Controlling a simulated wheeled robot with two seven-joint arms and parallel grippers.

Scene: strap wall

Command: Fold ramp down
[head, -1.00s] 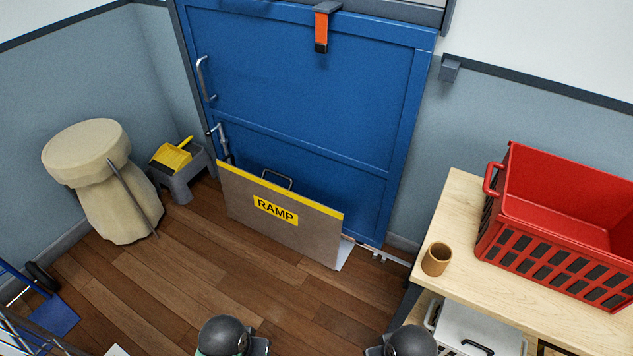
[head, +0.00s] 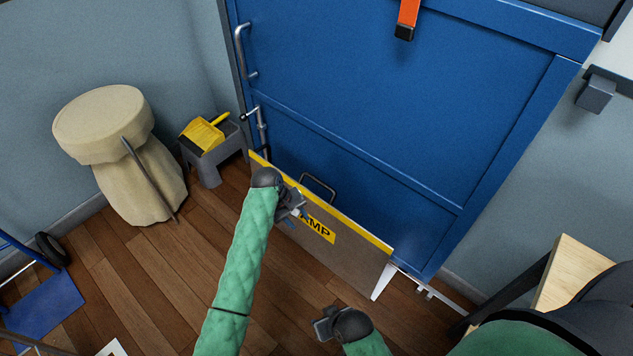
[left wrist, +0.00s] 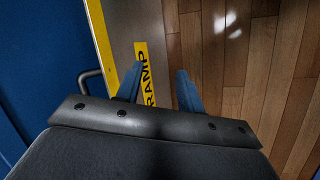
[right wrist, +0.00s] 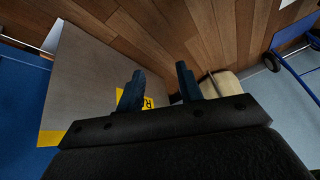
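The ramp (head: 350,260) is a brown-grey board with a yellow top edge and a yellow RAMP label. It stands nearly upright against the blue door (head: 400,120). A metal handle (head: 318,187) shows behind its top edge. My left gripper (head: 303,213) is in front of the board near the label, covering part of the lettering. In the left wrist view its fingers (left wrist: 158,92) are apart with nothing clearly between them. My right gripper (head: 318,328) is low, in front of the ramp. In the right wrist view its fingers (right wrist: 158,92) are apart and empty.
A beige sack-like stool (head: 130,150) and a grey step with a yellow dustpan (head: 200,135) stand at the left. A blue hand truck (head: 45,300) is at the lower left. A wooden table (head: 575,275) is at the right. Floor before the ramp is clear.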

